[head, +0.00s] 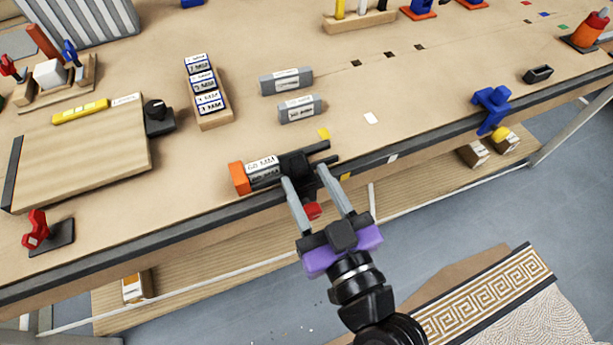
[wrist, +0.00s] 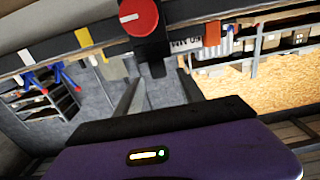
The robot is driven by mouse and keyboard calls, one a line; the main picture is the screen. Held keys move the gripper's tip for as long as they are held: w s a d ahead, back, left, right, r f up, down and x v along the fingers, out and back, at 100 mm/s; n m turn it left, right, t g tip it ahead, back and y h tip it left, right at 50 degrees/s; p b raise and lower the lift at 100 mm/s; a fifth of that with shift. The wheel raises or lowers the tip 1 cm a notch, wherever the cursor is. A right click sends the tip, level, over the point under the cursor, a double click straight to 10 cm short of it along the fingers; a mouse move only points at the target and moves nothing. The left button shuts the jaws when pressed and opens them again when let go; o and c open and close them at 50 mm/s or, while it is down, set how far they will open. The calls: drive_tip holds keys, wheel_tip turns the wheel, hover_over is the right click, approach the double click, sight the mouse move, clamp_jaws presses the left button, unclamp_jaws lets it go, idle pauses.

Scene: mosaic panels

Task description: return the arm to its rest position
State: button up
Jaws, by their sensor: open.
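My gripper (head: 305,174) is open, with its two grey fingers spread and reaching to the front edge of the workbench (head: 230,215). The fingertips are beside a black clamp (head: 293,165) with a red knob (head: 312,211), which lies between the fingers in the head view. Whether a finger touches the clamp I cannot tell.
Two grey labelled blocks (head: 286,81), a tray of labelled boxes (head: 217,119) and a wooden board (head: 85,155) lie on the bench. A blue clamp (head: 491,106) is on the front edge at right. Floor (head: 430,225) in front is mostly clear, with a patterned rug (head: 490,300).

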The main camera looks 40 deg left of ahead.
idle(0.4)
drive_tip(key=d+f+m+t+h, duration=0.3)
drive_tip(key=d+f+m+h, duration=0.15)
drive_tip(key=d, duration=0.75)
drive_tip(key=d+f+m+t+h, duration=0.4)
drive_tip(key=d+f, duration=0.2)
drive_tip(key=d, duration=0.6)
drive_tip(key=s+d+r+m+h, duration=0.2)
drive_tip(key=s+d+h, duration=0.2)
drive_tip(key=s+d, duration=0.3)
drive_tip(key=s+d+r+m+t+h, duration=0.1)
drive_tip(key=s+d+r+m+h, duration=0.1)
drive_tip(key=s+d, duration=0.6)
drive_tip(key=shift+s+d+m+h, duration=0.2)
drive_tip(key=shift+s+m+h, duration=0.35)
drive_tip(key=shift+s+h, duration=0.4)
